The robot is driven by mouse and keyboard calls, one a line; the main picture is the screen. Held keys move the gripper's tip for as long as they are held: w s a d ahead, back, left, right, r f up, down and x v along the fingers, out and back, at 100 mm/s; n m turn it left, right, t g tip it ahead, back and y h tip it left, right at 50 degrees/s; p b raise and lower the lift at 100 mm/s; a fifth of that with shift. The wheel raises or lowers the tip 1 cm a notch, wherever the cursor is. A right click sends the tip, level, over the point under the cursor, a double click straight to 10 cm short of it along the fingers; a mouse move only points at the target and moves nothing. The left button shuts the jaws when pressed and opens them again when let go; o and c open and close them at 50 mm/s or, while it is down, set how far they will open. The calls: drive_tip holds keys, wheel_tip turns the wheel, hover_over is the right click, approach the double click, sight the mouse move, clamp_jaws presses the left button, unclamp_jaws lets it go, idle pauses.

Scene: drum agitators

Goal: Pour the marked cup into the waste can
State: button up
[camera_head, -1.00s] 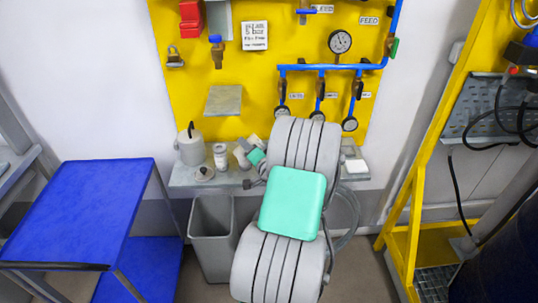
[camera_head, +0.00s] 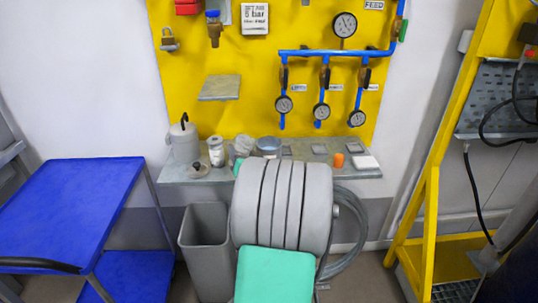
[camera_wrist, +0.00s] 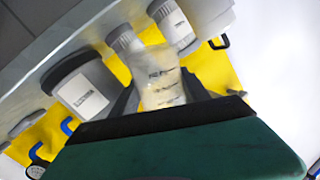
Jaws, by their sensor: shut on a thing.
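The translucent marked cup (camera_wrist: 162,85), with dark marks on its side, is between the dark fingers of my gripper (camera_wrist: 160,100) in the wrist view. My gripper is shut on it. In the head view the cup (camera_head: 241,147) shows small at the shelf, and my arm hides most of my gripper (camera_head: 238,164). I cannot tell whether the cup touches the shelf. The waste can (camera_head: 205,240) is a grey, open-topped bin on the floor, below and left of the gripper. Its right side is partly behind my arm.
The shelf (camera_head: 350,174) also holds a grey jug (camera_head: 184,143), a white jar (camera_head: 216,152), a blue-grey container (camera_head: 268,146) and an orange piece (camera_head: 339,160). A labelled grey cup (camera_wrist: 85,88) is close beside the held cup. A blue cart (camera_head: 65,205) stands left; a yellow frame (camera_head: 430,215) stands right.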

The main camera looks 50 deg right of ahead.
drive_tip(key=f+b, duration=0.2)
drive_tip(key=shift+w+a+f+n+b, duration=0.1)
drive_tip(key=shift+a+f+n+b, duration=0.2)
drive_tip(key=shift+n, duration=0.1)
drive_tip(key=n+b, duration=0.1)
drive_tip(key=b, duration=0.1)
drive_tip(key=a+n+b, duration=0.1)
drive_tip(key=b, duration=0.2)
drive_tip(key=shift+w+f+h, duration=0.2)
drive_tip(key=shift+f+h, duration=0.2)
drive_tip(key=b, duration=0.1)
drive_tip(key=n+b, duration=0.1)
drive_tip(key=shift+w+a+t+b, duration=0.1)
drive_tip(key=shift+a+t+b, duration=0.2)
drive_tip(key=shift+r+n, duration=0.1)
drive_tip(key=shift+n, duration=0.2)
drive_tip(key=shift+a+r, duration=0.1)
drive_tip(key=shift+a, duration=0.05)
